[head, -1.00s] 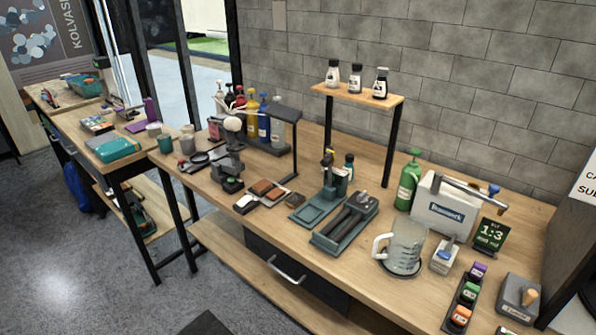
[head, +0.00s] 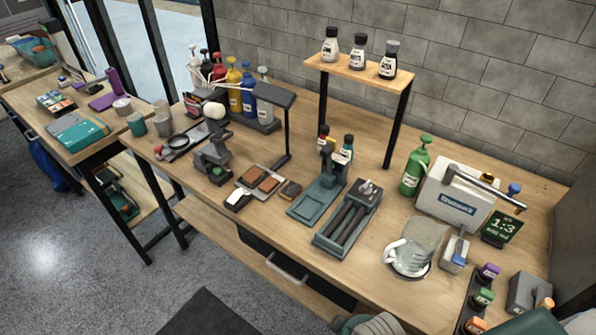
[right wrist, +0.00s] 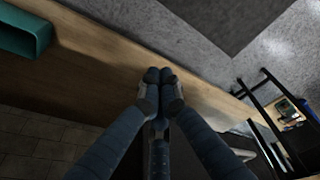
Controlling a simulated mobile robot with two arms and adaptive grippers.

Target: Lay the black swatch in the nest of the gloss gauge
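I cannot tell for certain which piece is the black swatch. My left gripper is not in view.
A pale tray (head: 249,180) holds brown swatches. Right of it stand a teal stand with a recessed base (head: 308,205) and a teal rack with dark rollers (head: 336,244). A clear jug (head: 413,247) and a green bottle (head: 414,167) stand further right. A lamp-like post (head: 287,137) rises behind the tray.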

